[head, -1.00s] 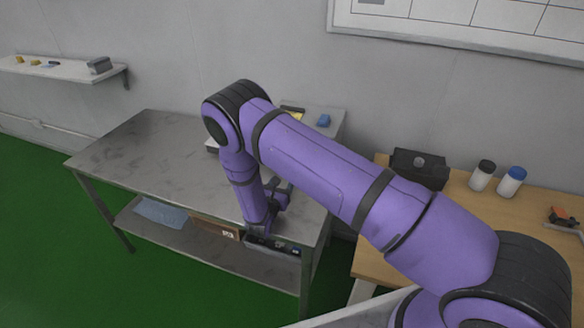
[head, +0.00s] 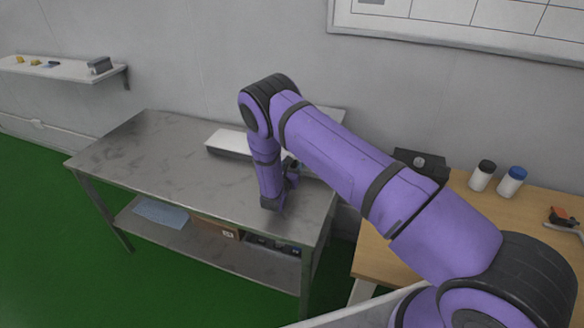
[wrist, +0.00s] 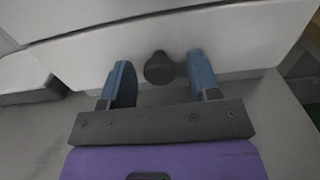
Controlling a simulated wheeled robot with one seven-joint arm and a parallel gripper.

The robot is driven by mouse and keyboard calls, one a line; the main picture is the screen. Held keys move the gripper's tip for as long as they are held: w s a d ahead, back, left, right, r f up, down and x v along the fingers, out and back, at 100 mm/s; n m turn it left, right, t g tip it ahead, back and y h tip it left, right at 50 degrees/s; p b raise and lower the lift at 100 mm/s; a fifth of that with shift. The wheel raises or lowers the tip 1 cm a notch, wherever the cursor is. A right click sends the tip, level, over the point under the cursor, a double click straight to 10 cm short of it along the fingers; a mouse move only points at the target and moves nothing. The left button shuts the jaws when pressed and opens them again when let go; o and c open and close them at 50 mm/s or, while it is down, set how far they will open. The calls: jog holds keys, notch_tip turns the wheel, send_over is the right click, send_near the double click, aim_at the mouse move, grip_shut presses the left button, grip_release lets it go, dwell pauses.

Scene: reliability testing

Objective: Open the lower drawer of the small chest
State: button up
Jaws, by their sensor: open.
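The small chest's white lower drawer front (wrist: 235,38) fills the top of the wrist view, with a dark round knob (wrist: 160,68) near its lower edge. A seam runs along above this front. My gripper (wrist: 160,76) is open, with one blue finger on each side of the knob and a gap on both sides. Neither finger visibly touches the knob. The drawer looks shut. In the head view my arm hides nearly all of the chest, and my gripper (head: 290,172) is low over the right part of the grey table (head: 130,150).
A flat light-topped box (head: 230,142) lies on the table left of my gripper. A wooden bench (head: 455,215) at right bears a dark box (head: 420,160) and two bottles (head: 497,179). The table's left half is clear.

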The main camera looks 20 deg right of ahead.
grip_shut()
jog(key=v, duration=1.4)
jog(key=shift+a, duration=0.1)
jog(key=shift+s+a, duration=0.1)
jog(key=shift+s, duration=0.1)
grip_release()
jog(key=v, duration=1)
jog(key=shift+s+a, duration=0.25)
jog(key=shift+s, duration=0.05)
